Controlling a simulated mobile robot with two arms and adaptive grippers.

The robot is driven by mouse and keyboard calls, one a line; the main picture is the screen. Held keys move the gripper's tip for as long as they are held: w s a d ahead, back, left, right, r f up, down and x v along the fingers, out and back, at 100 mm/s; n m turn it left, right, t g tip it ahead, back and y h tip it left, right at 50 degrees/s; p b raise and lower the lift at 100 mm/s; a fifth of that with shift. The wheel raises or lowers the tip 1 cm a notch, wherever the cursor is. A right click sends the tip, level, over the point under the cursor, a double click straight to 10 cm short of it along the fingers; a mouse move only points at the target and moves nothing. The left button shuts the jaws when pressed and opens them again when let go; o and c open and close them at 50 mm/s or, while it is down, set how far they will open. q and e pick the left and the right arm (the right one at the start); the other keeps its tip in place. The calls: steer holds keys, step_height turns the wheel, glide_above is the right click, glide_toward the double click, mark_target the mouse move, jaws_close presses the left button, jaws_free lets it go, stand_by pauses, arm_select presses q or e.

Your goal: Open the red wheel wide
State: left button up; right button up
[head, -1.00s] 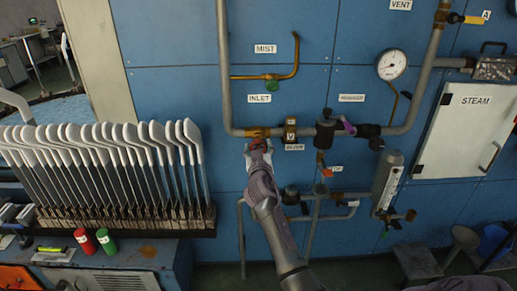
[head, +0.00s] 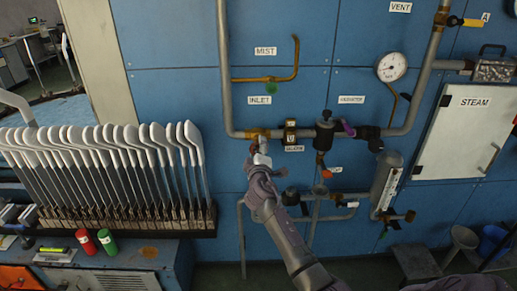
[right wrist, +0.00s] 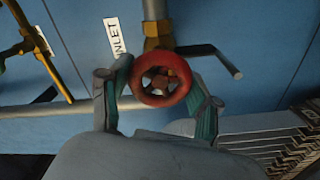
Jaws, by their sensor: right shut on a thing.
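The red wheel (right wrist: 161,80) is a small round handwheel with a brass-coloured centre, below a brass fitting on the pipe in the right wrist view. My right gripper (right wrist: 160,92) has one finger on each side of its rim and is shut on it. In the head view my right gripper (head: 259,150) is at the brass valve (head: 256,133) near the INLET label (head: 260,100), and hides most of the wheel. My left gripper is not in view.
Pipes, a gauge (head: 392,66) and a black valve (head: 325,128) are right of the gripper. A rack of white sock boards (head: 105,170) stands to the left. Lower pipes (head: 315,198) run below right. The panel between rack and valve is clear.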

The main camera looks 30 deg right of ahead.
steer(key=n+p, duration=0.1)
steer(key=n, duration=0.2)
steer(key=shift+n, duration=0.4)
steer(key=n+p, duration=0.2)
steer(key=n, duration=0.2)
steer(key=shift+n, duration=0.3)
steer(key=n+p, duration=0.2)
steer(key=n, duration=0.2)
steer(key=n+p, duration=0.2)
steer(key=n, duration=0.2)
steer(key=n+p, duration=0.2)
steer(key=n, duration=0.2)
steer(key=shift+n, duration=0.3)
steer(key=n+p, duration=0.3)
steer(key=n, duration=0.1)
steer(key=shift+n, duration=0.3)
steer(key=n+p, duration=0.2)
steer(key=n, duration=0.2)
steer(key=shift+s+f+n+p, duration=0.15)
steer(key=shift+n+p, duration=0.65)
steer(key=shift+n, duration=0.8)
